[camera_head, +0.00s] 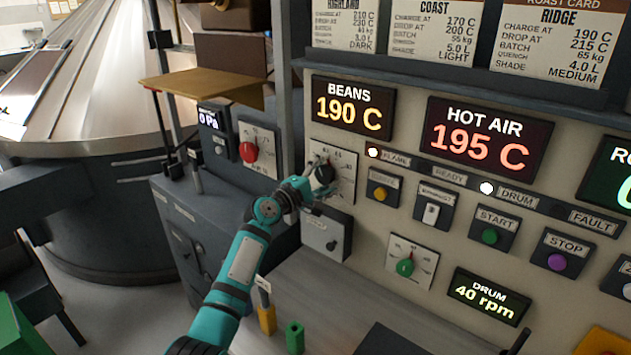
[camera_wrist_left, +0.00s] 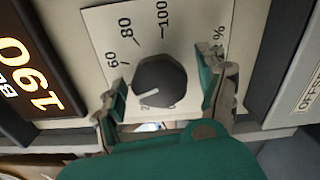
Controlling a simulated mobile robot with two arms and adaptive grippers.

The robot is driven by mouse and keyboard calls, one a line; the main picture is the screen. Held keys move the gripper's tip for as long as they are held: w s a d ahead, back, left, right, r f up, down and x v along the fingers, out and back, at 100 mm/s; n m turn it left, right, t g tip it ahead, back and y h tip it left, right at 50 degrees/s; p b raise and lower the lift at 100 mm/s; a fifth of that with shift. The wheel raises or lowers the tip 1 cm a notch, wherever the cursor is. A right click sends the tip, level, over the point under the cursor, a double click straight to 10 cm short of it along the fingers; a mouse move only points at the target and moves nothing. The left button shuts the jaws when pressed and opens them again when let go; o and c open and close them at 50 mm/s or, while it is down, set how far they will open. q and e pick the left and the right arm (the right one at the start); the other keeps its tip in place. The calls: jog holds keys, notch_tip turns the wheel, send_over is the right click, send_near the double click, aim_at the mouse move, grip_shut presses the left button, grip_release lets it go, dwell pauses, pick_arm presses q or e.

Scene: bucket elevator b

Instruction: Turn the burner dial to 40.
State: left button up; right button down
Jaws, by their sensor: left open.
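The burner dial is a dark round knob (camera_wrist_left: 160,82) on a white scale plate marked 60, 80, 100 and %. In the left wrist view its white pointer line aims to the lower left, below the 60 mark. The lower marks are mostly hidden by the knob and my gripper. My left gripper (camera_wrist_left: 164,92) is open, with one finger on each side of the knob. Whether the fingers touch it I cannot tell. In the head view the gripper (camera_head: 318,186) is at the scale plate (camera_head: 343,163) and covers part of it. My right gripper is not in view.
A red knob (camera_head: 248,151) is on a panel to the left. A grey box (camera_head: 326,235) is just below the dial. A green knob (camera_head: 404,267), switches and buttons are to the right. Displays read BEANS 190 C (camera_head: 349,107) and HOT AIR 195 C (camera_head: 485,138).

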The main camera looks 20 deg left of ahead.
pick_arm(q)
jog(key=v, duration=1.1)
jog(key=shift+s+a, duration=0.15)
jog(key=shift+s, duration=0.2)
